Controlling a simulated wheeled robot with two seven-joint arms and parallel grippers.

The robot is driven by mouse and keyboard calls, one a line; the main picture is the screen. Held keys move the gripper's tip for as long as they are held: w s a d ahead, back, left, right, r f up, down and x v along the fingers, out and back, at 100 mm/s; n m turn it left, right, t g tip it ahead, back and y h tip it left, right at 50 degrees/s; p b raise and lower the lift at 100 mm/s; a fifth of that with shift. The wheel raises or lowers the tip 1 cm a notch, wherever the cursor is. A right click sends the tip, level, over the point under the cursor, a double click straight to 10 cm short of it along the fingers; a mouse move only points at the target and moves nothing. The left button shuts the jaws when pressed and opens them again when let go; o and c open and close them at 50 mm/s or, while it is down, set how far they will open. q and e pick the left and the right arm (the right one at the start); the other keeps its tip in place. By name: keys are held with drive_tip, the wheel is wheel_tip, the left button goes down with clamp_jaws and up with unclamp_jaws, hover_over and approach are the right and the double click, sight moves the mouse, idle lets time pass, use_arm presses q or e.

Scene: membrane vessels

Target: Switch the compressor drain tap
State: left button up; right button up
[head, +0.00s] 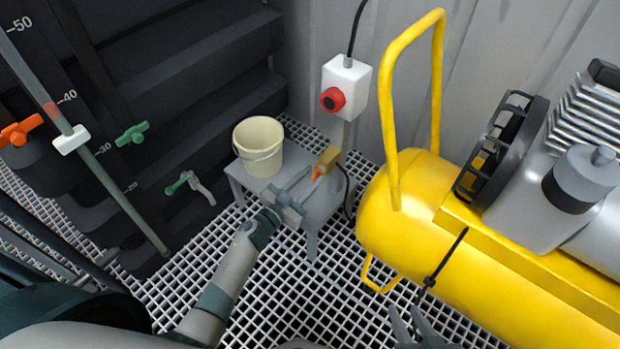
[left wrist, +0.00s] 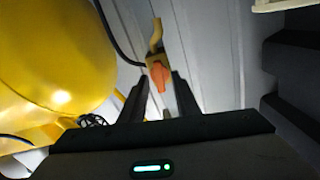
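The drain tap has a brass-coloured body (head: 328,156) and an orange handle (head: 317,173). It sits by the wall at the back of a small grey stand, left of the yellow compressor tank (head: 400,215). My left gripper (head: 303,184) is open and points at the tap from the front left. In the left wrist view, the orange handle (left wrist: 160,76) shows between the two spread fingers, near their tips. I see no clear contact.
A cream bucket (head: 258,147) stands on the grey stand (head: 322,203), close to my left gripper. A red-knobbed switch box (head: 345,88) is above the tap. The compressor's yellow handle (head: 391,110) rises to the right. Green and orange valves are at the left; the floor is white grating.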

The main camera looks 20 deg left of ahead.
use_arm(q)
clamp_jaws()
